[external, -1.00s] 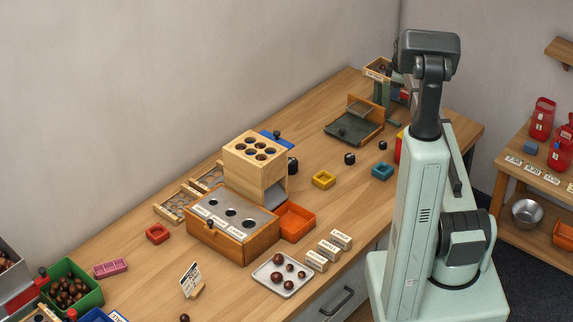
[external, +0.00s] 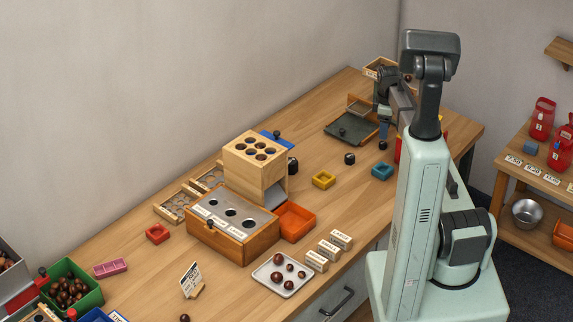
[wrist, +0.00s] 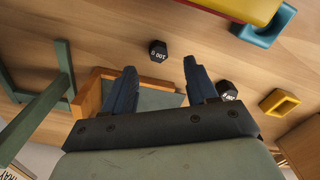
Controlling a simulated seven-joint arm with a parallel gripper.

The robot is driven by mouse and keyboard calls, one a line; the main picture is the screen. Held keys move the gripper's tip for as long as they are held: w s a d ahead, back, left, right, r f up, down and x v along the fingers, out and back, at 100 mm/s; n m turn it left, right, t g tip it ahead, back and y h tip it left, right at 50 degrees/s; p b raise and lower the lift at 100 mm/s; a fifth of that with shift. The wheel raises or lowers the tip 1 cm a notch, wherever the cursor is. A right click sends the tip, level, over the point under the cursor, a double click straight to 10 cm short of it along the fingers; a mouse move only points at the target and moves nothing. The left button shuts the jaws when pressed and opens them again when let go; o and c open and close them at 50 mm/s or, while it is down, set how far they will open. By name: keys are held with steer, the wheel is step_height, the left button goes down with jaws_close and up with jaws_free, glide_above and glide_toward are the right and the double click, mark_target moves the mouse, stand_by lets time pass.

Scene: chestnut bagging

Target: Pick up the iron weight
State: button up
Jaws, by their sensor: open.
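Small black iron weights stand on the wooden bench. One weight (wrist: 158,49), with lettering that looks like "100 g", sits just beyond and between my fingertips in the wrist view; it appears to be the small one (external: 383,146) in the external view. A second, larger weight (wrist: 227,90) is right of my right finger; outside it appears as the weight (external: 350,158). Another dark weight (external: 293,165) stands beside the wooden block. My gripper (wrist: 161,65) is open and empty above the bench; from outside, its fingers (external: 383,131) point down near the small weight.
A wood-edged grey tray (external: 350,130) lies close to my gripper, partly under the fingers in the wrist view. A yellow ring block (external: 323,180) and a teal block (external: 382,171) are nearby. A red-and-yellow object (wrist: 235,8) is at the wrist view's top.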

mark_target(382, 143)
steer(key=shift+w+a+f, duration=0.1)
steer(key=shift+a+f, duration=0.05)
steer(key=shift+f, duration=1.35)
steer(key=shift+w+a+f, duration=0.1)
steer(key=shift+f, duration=1.35)
steer(key=shift+c, duration=0.3)
jaws_close()
